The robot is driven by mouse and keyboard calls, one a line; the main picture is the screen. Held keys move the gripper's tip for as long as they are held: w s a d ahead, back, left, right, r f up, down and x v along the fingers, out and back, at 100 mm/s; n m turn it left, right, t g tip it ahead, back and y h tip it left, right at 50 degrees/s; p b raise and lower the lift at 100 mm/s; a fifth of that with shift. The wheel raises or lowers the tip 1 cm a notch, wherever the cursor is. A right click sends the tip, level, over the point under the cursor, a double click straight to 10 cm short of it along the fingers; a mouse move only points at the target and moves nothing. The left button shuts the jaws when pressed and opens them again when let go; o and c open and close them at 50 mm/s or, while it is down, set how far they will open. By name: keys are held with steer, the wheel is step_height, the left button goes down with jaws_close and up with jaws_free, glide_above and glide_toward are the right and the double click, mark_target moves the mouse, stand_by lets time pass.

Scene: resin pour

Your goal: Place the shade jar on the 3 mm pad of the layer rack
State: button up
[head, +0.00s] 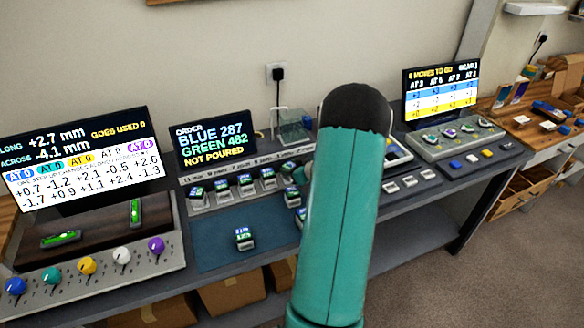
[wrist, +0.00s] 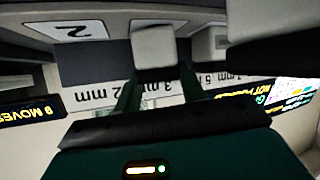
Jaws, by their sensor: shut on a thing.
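In the wrist view, which is upside down, my gripper (wrist: 157,78) has its two dark green fingers on either side of a pale grey block, which I take to be the shade jar (wrist: 153,50). My teal arm hides most of my gripper and the rack's right end there. Whether the held jar touches a pad cannot be told.
Another labelled jar (head: 243,240) stands on the blue mat (head: 215,256). More jars sit beside my arm. A knob panel (head: 100,268) is at left, and an order screen (head: 213,143) stands behind the rack. A button console (head: 470,146) is at right.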

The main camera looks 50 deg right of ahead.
steer(key=o, duration=1.3)
